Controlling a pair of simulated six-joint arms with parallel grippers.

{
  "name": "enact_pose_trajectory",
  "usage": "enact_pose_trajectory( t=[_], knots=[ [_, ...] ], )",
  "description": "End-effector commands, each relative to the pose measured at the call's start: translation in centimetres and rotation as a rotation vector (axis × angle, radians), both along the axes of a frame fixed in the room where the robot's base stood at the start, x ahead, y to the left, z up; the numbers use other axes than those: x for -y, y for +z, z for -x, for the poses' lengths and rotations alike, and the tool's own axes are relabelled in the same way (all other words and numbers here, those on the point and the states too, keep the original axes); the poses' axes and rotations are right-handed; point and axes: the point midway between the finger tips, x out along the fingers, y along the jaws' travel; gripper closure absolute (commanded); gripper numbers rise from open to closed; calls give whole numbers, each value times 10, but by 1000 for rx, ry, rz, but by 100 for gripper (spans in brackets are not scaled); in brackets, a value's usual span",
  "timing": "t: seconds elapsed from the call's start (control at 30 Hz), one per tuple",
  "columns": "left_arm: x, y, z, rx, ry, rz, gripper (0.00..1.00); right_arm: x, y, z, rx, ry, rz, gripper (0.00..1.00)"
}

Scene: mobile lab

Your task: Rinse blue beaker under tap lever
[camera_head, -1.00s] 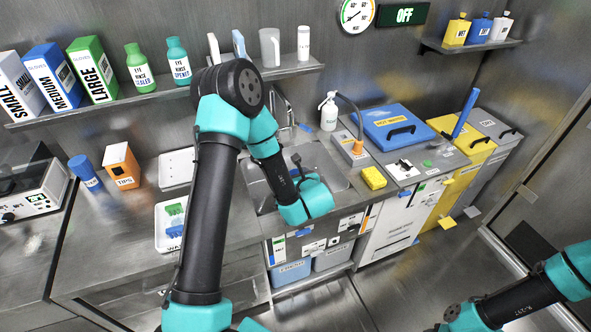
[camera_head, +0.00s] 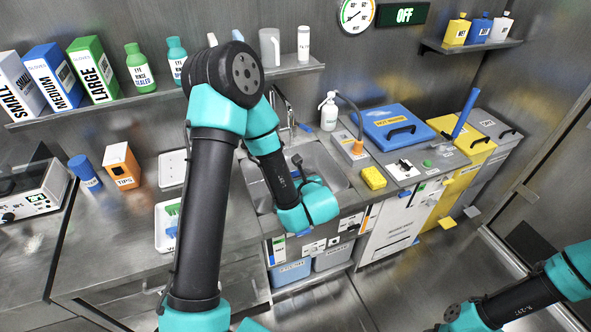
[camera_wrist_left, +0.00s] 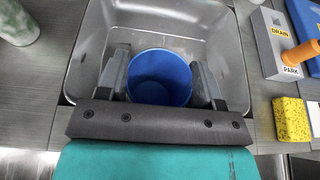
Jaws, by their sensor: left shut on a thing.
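In the left wrist view a blue beaker (camera_wrist_left: 160,76) is held between the two fingers of my left gripper (camera_wrist_left: 163,82), which is shut on it. I look down into its open top, and it is over the steel sink basin (camera_wrist_left: 100,40). In the head view my left gripper (camera_head: 297,160) is over the sink (camera_head: 333,172), mostly hidden by its own arm. The tap (camera_head: 287,112) stands behind the sink, partly hidden by my arm. A blue tap lever (camera_head: 304,127) shows beside it. My right arm is at the lower right; its gripper is out of the picture.
A yellow sponge (camera_head: 373,177) and a drain/park box with an orange handle (camera_head: 357,147) are right of the sink. A soap bottle (camera_head: 329,112) stands behind. A white tray (camera_head: 161,240) lies on the left counter. The shelf (camera_head: 150,98) runs above.

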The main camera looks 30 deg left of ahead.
Motion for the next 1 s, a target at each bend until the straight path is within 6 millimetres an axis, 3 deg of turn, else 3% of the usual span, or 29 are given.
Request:
enact_pose_trajectory(
  t=[0.47,0.67,0.87,1.0],
  knots=[
    [0,0,0,1,0,1,63,0,0,0,0,0,0,52],
    [8,2,-3,1,-18,2,63,0,0,0,0,0,0,71],
    [47,9,-20,3,-113,9,63,0,0,0,0,0,0,90],
    [95,16,-35,3,-225,14,63,0,0,0,0,0,0,100]
  ],
)
